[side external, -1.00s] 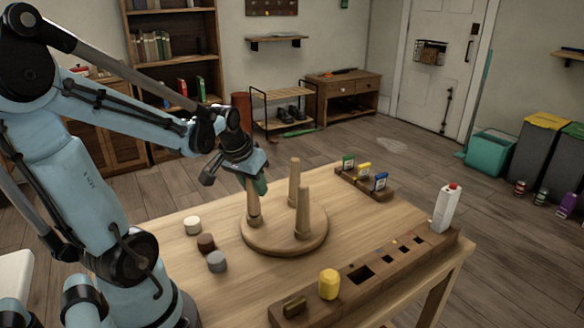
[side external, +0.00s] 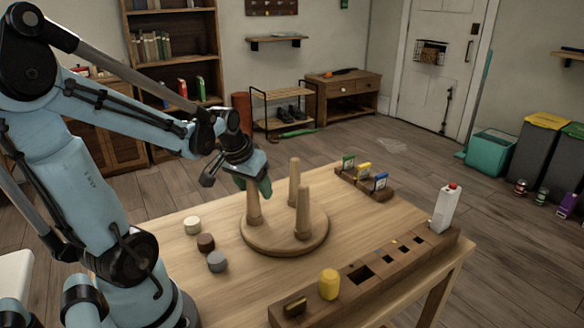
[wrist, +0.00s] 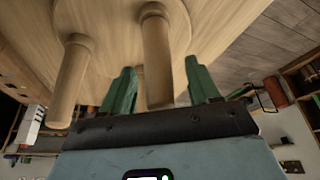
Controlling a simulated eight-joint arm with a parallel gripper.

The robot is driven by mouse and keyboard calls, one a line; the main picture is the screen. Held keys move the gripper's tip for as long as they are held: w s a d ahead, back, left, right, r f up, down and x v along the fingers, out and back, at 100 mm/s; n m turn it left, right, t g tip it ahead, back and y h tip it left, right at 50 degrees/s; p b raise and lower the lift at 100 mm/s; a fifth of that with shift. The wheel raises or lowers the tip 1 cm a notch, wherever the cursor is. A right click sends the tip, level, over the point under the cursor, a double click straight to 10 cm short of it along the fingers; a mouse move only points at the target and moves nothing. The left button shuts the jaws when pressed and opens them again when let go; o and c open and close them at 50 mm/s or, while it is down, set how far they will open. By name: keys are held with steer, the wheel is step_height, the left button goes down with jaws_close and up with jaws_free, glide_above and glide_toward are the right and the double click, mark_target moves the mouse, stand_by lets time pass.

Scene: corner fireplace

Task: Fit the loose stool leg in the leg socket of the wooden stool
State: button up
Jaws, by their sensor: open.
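The wooden stool (side external: 285,243) lies upside down on the table, its round seat flat and three tapered legs pointing up. My gripper (side external: 254,187) is at the top of the left leg (side external: 254,212) in the side view. In the wrist view its two green fingers (wrist: 160,66) are apart, on either side of a leg (wrist: 158,45), with a visible gap on the right. Another leg (wrist: 72,80) stands to the left there. All three legs look upright on the seat; I cannot tell which is the loose one, and the inside of its socket is hidden.
A white, a brown and a grey cylinder (side external: 217,261) stand left of the stool. A wooden block with holes (side external: 395,262) runs along the front right edge, bearing a yellow piece (side external: 329,284) and a white bottle (side external: 446,210). A card rack (side external: 362,184) stands behind.

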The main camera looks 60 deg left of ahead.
steer(key=v, duration=1.2)
steer(key=w+d+f+m+t+h, duration=0.1)
steer(key=w+d+f+m, duration=0.1)
steer(key=d, duration=0.6)
steer(key=w+d+f+m+t+h, duration=0.1)
steer(key=w+d+f+m+t, duration=0.1)
steer(key=d+f, duration=0.3)
steer(key=d+m, duration=0.1)
steer(key=d, duration=0.2)
steer(key=shift+w+m, duration=0.2)
steer(key=shift+m, duration=0.1)
